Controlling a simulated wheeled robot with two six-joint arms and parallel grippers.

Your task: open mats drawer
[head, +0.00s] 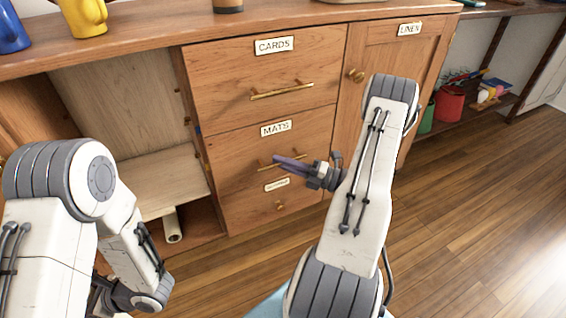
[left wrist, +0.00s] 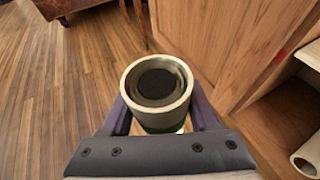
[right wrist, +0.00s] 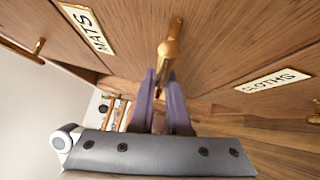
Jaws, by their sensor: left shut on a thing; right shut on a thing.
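The mats drawer (head: 235,157) is the middle one of three stacked wooden drawers in the head view. It has a white MATS label (head: 276,128) and a brass bar handle (head: 264,166). Its front looks flush with the cabinet. My right gripper (head: 283,163) is at this handle; in the right wrist view its purple fingers (right wrist: 163,80) are shut on the brass handle (right wrist: 171,42), seen end-on. My left gripper (left wrist: 159,104) is shut on a round, pale-rimmed container (left wrist: 131,90) with a dark inside and some green low down. This container is hidden in the head view.
The CARDS drawer (head: 215,85) is above and a small labelled drawer (head: 245,210) below. The LINEN door (head: 420,55) is at right. An open compartment (head: 125,110) is at left, with a pale roll (head: 172,226) low down. Wooden floor (head: 470,210) is clear at right.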

